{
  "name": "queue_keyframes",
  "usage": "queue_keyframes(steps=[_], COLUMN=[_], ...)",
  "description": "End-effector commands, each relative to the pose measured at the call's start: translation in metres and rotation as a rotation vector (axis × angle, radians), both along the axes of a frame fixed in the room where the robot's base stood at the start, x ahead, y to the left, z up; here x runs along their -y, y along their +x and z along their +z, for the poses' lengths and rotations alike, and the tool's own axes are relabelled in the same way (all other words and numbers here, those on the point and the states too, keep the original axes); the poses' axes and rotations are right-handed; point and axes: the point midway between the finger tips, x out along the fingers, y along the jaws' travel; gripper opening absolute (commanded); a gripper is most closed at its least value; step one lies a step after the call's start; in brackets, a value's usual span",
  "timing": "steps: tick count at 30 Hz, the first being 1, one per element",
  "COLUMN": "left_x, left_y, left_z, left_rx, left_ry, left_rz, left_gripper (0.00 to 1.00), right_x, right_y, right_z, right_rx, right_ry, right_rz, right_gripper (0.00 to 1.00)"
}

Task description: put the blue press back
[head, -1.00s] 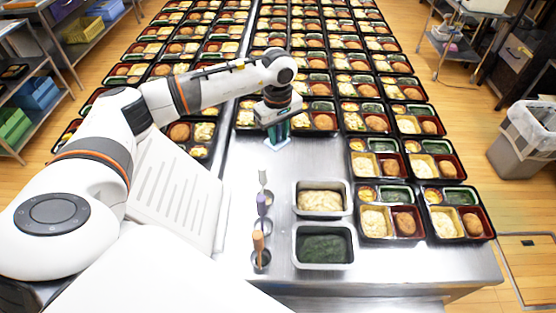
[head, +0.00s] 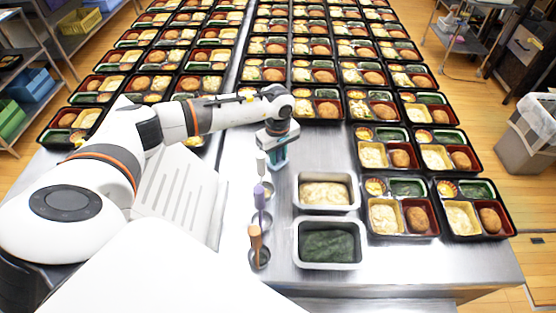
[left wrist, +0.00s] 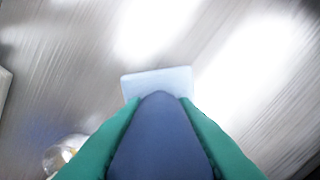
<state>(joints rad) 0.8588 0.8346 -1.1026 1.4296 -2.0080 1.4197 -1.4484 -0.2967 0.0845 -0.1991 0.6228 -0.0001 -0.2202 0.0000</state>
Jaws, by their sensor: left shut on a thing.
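The blue press (left wrist: 158,135) has a dark blue handle and a pale blue flat plate (left wrist: 157,82). My left gripper (head: 277,152) is shut on the press by its handle, with the green fingers on both sides of it in the left wrist view (left wrist: 160,125). In the head view, the press hangs over the steel table, just behind and right of a row of tools; its gap above the table is unclear. The row has a white-grip tool (head: 261,166), a purple-grip tool (head: 260,197) and an orange-brown-grip tool (head: 256,238) in round metal cups. My right gripper is out of view.
A steel pan of pale food (head: 326,207) and one of dark green food (head: 328,263) stand right of the tools. Filled bento trays (head: 402,234) cover the right and the back. A round metal shape (left wrist: 62,152) shows lower left in the left wrist view.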

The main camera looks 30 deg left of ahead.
Motion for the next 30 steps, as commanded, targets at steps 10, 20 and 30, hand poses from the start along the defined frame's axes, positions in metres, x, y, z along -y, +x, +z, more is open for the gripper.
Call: queue_keyframes(steps=[10,20,30], left_x=[0.0,0.0,-0.001], left_y=[0.0,0.0,0.001], left_z=[-0.009,-0.011,0.005], left_rx=[0.001,0.0,0.002], left_ry=[0.0,0.0,0.0], left_rz=[0.001,0.001,0.001], left_gripper=[0.0,0.47,0.47], right_x=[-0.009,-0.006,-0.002], right_y=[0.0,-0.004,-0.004], right_z=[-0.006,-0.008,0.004], right_rx=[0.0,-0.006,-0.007], right_ry=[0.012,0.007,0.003], right_rz=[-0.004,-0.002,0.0], right_gripper=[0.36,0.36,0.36])
